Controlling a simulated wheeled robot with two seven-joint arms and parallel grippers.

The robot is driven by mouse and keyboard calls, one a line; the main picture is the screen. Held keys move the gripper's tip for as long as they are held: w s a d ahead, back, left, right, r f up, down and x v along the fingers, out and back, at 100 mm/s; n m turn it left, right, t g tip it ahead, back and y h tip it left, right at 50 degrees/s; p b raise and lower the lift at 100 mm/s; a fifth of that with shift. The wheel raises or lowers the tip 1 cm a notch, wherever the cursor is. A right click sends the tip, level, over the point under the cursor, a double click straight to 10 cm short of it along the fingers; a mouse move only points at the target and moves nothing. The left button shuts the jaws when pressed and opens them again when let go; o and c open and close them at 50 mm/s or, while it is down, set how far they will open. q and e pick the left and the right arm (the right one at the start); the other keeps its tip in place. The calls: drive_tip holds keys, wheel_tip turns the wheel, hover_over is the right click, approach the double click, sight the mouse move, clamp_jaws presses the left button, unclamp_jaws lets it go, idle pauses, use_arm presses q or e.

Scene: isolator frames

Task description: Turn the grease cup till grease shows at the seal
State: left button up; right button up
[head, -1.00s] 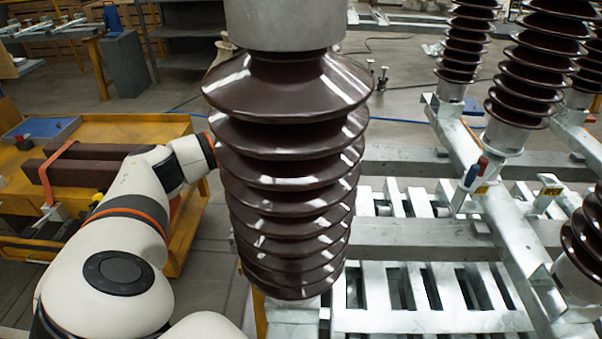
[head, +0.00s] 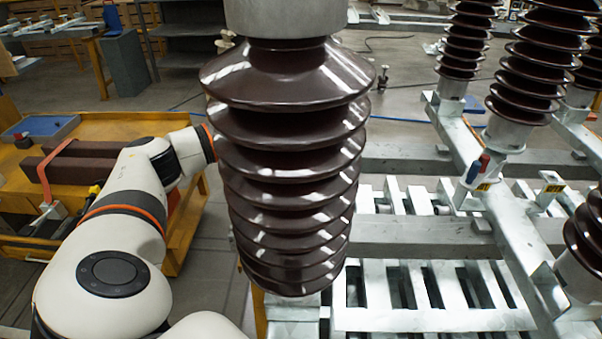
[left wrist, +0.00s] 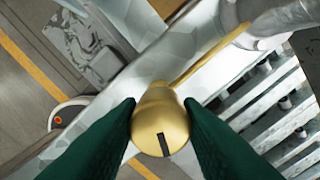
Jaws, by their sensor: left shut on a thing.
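The brass grease cup (left wrist: 160,122) is in the middle of the left wrist view. It is round, with a black line mark on its near end pointing down and slightly right. My left gripper (left wrist: 160,103) has its two dark green fingers closed on either side of the cup. A thin brass tube (left wrist: 212,52) runs from behind the cup up and right to a grey metal part (left wrist: 285,18). In the head view my left arm reaches behind the large brown insulator, which hides its gripper and the cup. I cannot make out the seal. My right gripper is in neither view.
The brown ribbed insulator (head: 290,135) stands large in the head view's middle. Galvanised slatted frames (head: 430,315) and more insulators (head: 535,75) fill the right. A yellow cart (head: 130,130) with brown blocks stands left. Grey floor lies between.

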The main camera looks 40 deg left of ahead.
use_arm(q)
drive_tip(key=shift+r+m, duration=0.1)
drive_tip(key=shift+m, duration=0.3)
drive_tip(key=o, duration=1)
drive_tip(key=shift+c, duration=0.2)
wheel_tip(320, 180, up, 12)
idle(0.5)
